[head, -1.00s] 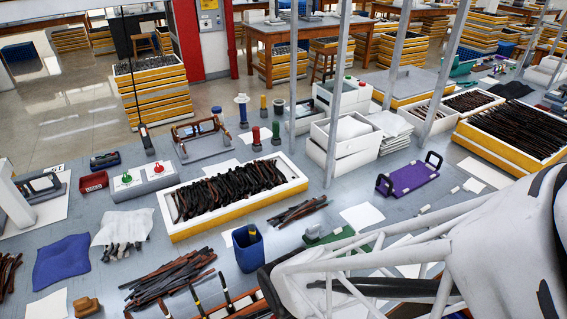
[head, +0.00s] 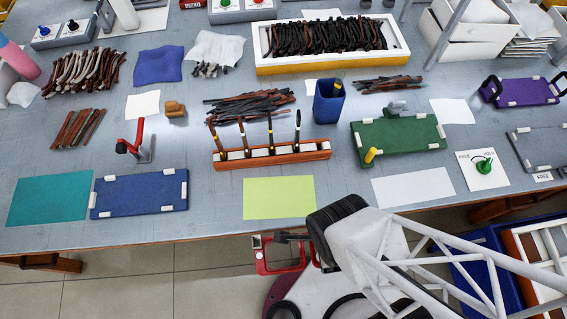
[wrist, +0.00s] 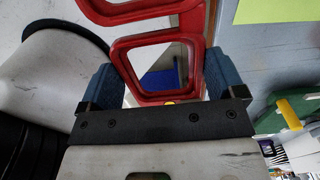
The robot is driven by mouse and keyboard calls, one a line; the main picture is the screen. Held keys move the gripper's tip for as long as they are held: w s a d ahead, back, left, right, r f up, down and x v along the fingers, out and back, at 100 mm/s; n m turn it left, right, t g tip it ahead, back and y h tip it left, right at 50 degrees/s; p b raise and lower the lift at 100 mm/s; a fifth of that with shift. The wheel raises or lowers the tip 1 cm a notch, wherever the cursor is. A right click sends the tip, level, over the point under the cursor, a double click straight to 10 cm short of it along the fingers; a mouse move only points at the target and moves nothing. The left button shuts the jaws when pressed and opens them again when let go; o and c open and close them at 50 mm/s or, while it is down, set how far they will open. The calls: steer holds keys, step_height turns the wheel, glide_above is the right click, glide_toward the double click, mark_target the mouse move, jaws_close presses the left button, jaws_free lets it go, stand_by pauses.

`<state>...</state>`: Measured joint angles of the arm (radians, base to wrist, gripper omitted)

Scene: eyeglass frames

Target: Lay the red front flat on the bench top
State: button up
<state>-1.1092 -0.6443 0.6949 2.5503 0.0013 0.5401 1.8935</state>
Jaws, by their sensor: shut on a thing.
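The red front (wrist: 119,57), a glossy frame with two rimmed openings, is between the blue fingers of my gripper (wrist: 161,78) in the wrist view. My gripper is shut on it. In the head view the red front (head: 263,258) shows below the near edge of the bench, over the floor, partly hidden by my arm; the fingers are hard to make out there. The bench top (head: 40,140) is a grey-blue surface, and the red front is apart from it in the head view.
A yellow-green sheet (head: 278,198), a white sheet (head: 413,184), a blue plate (head: 139,194) and a teal sheet (head: 50,198) lie along the near edge. A wooden rack (head: 285,155) holds upright tools behind. A green fixture (head: 398,135) stands to the right. Bare strips remain between them.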

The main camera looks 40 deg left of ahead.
steer(key=shift+s+d+f, duration=0.1)
steer(key=shift+s+d, duration=0.1)
steer(key=shift+s, duration=0.05)
steer(key=shift+w+a, duration=0.1)
steer(key=shift+a, duration=0.05)
glide_above(296, 196)
steer(key=shift+f, duration=0.75)
steer(key=shift+f, duration=0.1)
steer(key=shift+f, duration=1.65)
steer(key=shift+f, duration=0.15)
steer(key=o, duration=0.7)
steer(key=shift+c, duration=0.2)
